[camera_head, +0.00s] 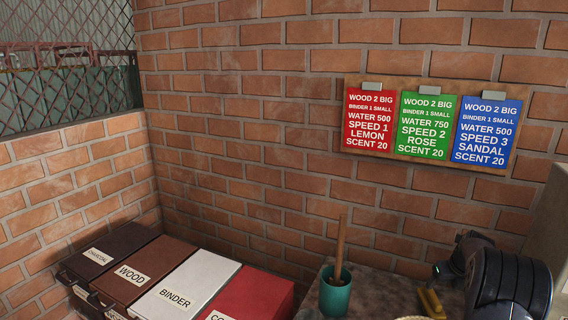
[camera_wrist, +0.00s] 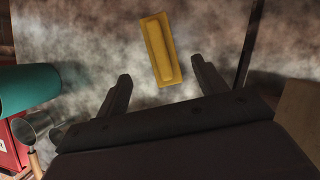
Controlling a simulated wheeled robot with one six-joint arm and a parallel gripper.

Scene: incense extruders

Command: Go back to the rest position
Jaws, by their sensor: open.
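My gripper (camera_wrist: 160,88) is open in the wrist view, its two dark fingers apart with nothing between them. It faces a mottled grey worktop (camera_wrist: 100,30). A yellow block-like object (camera_wrist: 160,48) lies on the worktop just beyond the fingertips, not touching them as far as I can tell. In the head view my dark arm shows at the lower right, and the gripper's fingers are not visible there. The yellow object (camera_head: 431,303) also shows there, left of my arm.
A teal cup (camera_head: 335,292) holding a wooden stick stands on the worktop. Boxes labelled charcoal (camera_head: 105,250), wood (camera_head: 140,275) and binder (camera_head: 190,285), plus a red box (camera_head: 258,297), sit left. Red, green and blue recipe cards (camera_head: 428,127) hang on the brick wall. A metal scoop (camera_wrist: 28,132) lies near the red box.

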